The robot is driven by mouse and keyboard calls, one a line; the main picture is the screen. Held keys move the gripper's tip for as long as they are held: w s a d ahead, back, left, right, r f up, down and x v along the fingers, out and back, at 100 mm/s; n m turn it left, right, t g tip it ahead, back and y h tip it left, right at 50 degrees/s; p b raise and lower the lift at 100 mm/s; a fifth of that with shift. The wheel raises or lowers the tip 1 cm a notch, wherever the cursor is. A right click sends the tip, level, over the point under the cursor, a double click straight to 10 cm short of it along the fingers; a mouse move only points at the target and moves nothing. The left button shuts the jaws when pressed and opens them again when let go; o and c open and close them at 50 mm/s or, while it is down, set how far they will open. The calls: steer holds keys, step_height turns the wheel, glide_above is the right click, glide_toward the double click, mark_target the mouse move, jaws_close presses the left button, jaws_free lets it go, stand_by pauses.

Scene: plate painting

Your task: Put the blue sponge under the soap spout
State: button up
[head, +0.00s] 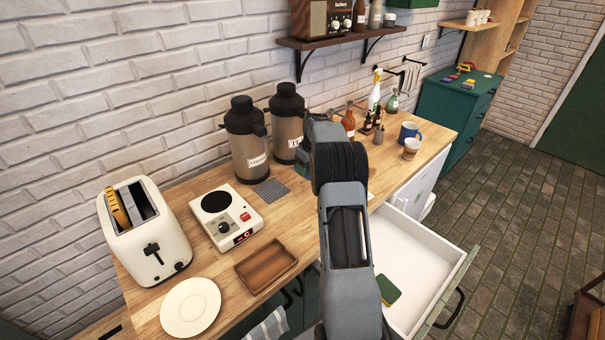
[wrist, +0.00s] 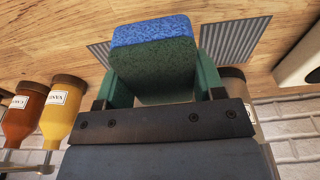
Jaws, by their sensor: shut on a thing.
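My gripper (wrist: 160,75) is shut on the blue sponge (wrist: 150,30), which has a blue layer and a dark green layer between the two green fingers. In the wrist view the held sponge is in front of the worktop, between two grey ridged mats. In the head view my arm hides the sponge and most of the gripper (head: 304,163), which is by the right-hand of two black-topped dispensers (head: 287,125). The left dispenser (head: 247,145) stands behind a grey mat (head: 270,190). I cannot tell which spout is the soap spout.
In the wrist view the mats lie left (wrist: 100,52) and right (wrist: 235,40) of the sponge, with bottles (wrist: 60,110) at left. A hotplate (head: 228,218), wooden tray (head: 266,266), toaster (head: 150,240) and plate (head: 190,307) share the worktop. An open drawer (head: 420,265) holds a green-and-yellow sponge (head: 388,290).

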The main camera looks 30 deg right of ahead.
steer(key=p, duration=0.1)
glide_above(301, 183)
steer(key=f, duration=0.4)
steer(key=shift+s+f, duration=0.25)
steer(key=shift+f, duration=0.1)
steer(key=shift+f+p, duration=0.45)
steer(key=shift+f, duration=1.1)
steer(key=shift+f, duration=0.1)
steer(key=o, duration=0.9)
